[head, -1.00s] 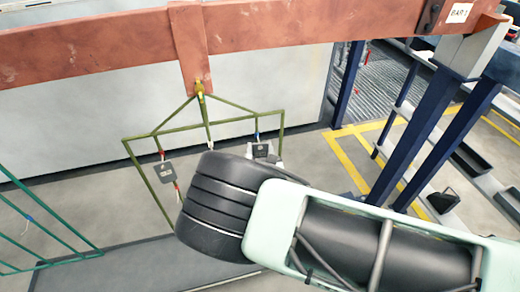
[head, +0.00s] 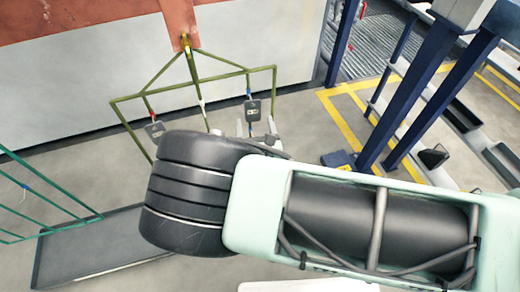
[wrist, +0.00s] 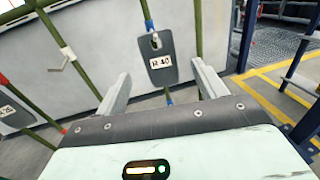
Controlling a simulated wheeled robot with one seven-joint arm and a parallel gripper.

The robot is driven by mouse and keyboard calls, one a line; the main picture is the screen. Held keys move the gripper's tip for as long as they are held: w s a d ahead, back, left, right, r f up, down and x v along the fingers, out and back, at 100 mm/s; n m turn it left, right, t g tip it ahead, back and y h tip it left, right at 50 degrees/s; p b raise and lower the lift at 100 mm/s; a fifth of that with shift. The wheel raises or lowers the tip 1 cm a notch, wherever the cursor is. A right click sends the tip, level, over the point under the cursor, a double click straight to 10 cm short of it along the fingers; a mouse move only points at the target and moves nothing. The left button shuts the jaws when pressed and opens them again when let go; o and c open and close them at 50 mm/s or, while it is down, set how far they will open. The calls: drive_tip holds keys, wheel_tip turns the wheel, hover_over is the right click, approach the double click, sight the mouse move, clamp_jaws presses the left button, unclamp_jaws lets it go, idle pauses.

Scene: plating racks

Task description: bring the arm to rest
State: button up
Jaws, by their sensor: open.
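My gripper (wrist: 162,85) is open, with a clear gap between its two pale fingers. In the wrist view a grey tag (wrist: 160,62) reading "R 40" hangs just beyond the fingertips, in line with the gap. No finger is seen closed on it. In the head view my gripper (head: 257,126) is partly hidden behind my arm, below that grey tag (head: 253,110). The arm reaches from the lower right toward the olive-green rack (head: 195,82). A second grey tag (head: 155,129) hangs at the rack's left.
The rack hangs from a yellow hook (head: 186,42) under a red-brown beam (head: 180,15). Blue posts (head: 415,95) stand at right. Yellow-lined floor (head: 345,115) is open between.

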drive_tip(key=s+d, duration=0.1)
drive_tip(key=s, duration=0.8)
drive_tip(key=shift+s, duration=0.4)
drive_tip(key=shift+r, duration=0.1)
drive_tip(key=s+d+r+m+g+h+p, duration=0.2)
drive_tip(key=s+d+r+m+g+h, duration=0.2)
drive_tip(key=d+r+m+g+h, duration=0.95)
drive_tip(key=s+r+m+g+y+p, duration=0.3)
drive_tip(key=s+r+m+g+y, duration=0.1)
drive_tip(key=s+r+m+y, duration=0.8)
wheel_tip(320, 180, up, 4)
drive_tip(key=m, duration=0.4)
drive_tip(key=shift+s+a+f, duration=0.25)
drive_tip(key=shift+s+a, duration=0.15)
drive_tip(key=shift+g, duration=0.25)
